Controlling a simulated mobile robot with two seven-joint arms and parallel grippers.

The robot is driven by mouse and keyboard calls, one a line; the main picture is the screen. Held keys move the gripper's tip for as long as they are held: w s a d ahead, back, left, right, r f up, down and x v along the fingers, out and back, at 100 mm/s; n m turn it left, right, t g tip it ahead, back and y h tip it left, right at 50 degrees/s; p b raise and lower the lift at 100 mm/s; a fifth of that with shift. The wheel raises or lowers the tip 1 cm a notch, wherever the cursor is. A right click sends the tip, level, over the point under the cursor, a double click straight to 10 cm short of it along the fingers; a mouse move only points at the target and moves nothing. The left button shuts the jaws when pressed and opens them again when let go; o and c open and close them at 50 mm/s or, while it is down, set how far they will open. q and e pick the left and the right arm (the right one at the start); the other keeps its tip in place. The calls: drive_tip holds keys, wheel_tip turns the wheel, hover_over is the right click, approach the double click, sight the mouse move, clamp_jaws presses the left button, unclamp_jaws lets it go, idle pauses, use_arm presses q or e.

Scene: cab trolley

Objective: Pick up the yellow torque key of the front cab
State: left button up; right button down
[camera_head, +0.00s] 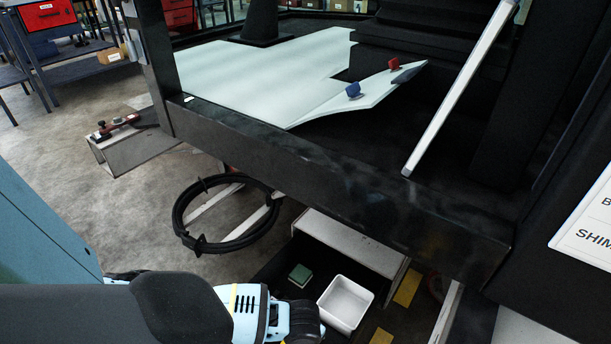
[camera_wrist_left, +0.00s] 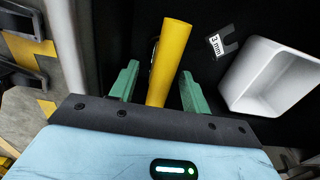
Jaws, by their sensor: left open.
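The yellow torque key (camera_wrist_left: 168,58) shows in the left wrist view as a smooth yellow shaft, slightly tilted, against a dark surface. My left gripper (camera_wrist_left: 158,78) is open, with one green finger on each side of the key. Gaps show between the fingers and the shaft. The key's lower end runs behind the gripper's dark edge and is hidden. In the head view my left wrist (camera_head: 290,320) is low in the picture, left of a white tray; the key is not clearly visible there. My right gripper is not in view.
The white tray (camera_head: 345,303) also shows in the left wrist view (camera_wrist_left: 270,75), beside a dark shim marked 3 mm (camera_wrist_left: 222,42). A small green block (camera_head: 300,275) lies left of the tray. A black hose coil (camera_head: 228,240) and the cab's dark sill (camera_head: 340,190) are nearby.

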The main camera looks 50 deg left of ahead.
use_arm(q)
drive_tip(key=shift+f, duration=0.9)
drive_tip(key=shift+r, duration=0.1)
drive_tip(key=shift+c, duration=1)
clamp_jaws()
drive_tip(key=shift+r, duration=0.1)
